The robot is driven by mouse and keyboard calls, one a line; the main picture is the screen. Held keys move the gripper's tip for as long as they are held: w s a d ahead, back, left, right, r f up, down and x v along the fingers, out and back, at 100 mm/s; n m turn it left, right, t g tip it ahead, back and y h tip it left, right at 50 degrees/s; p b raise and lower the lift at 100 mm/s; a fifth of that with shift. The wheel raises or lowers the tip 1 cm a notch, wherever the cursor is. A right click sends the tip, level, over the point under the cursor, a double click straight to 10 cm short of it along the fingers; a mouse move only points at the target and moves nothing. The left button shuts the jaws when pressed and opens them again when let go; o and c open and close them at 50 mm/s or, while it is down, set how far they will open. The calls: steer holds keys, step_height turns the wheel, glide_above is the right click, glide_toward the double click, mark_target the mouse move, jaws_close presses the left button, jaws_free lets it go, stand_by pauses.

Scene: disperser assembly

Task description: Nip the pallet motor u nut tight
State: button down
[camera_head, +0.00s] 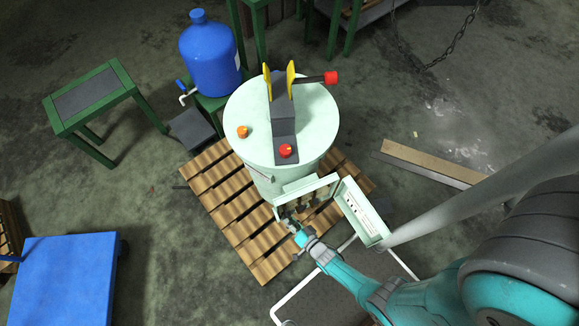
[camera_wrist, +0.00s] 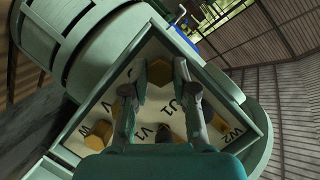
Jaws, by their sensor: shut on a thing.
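The pale green motor (camera_head: 265,180) stands on a wooden pallet, with its terminal box (camera_head: 306,192) open at the front. In the wrist view the box (camera_wrist: 62,140) holds several brass hex nuts on a white board marked V1, U1 and W2. My gripper (camera_head: 291,224) reaches into the box from the lower right. In the wrist view my gripper (camera_wrist: 159,80) has its two fingers on either side of the u nut (camera_wrist: 159,72), a brass hex nut beside the U1 mark, and is shut on it. The fingers hide part of the nut's sides.
The box's open cover (camera_head: 362,212) stands to the right of my gripper. The slatted pallet (camera_head: 228,203) lies under the motor. A blue bottle (camera_head: 210,55) and a green-framed table (camera_head: 92,97) stand at the back left. Planks (camera_head: 430,162) lie on the floor at right.

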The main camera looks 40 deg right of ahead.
stand_by(0.4)
steer(key=c, duration=1.2)
jaws_free()
steer(key=v, duration=0.7)
steer(key=shift+s, duration=0.25)
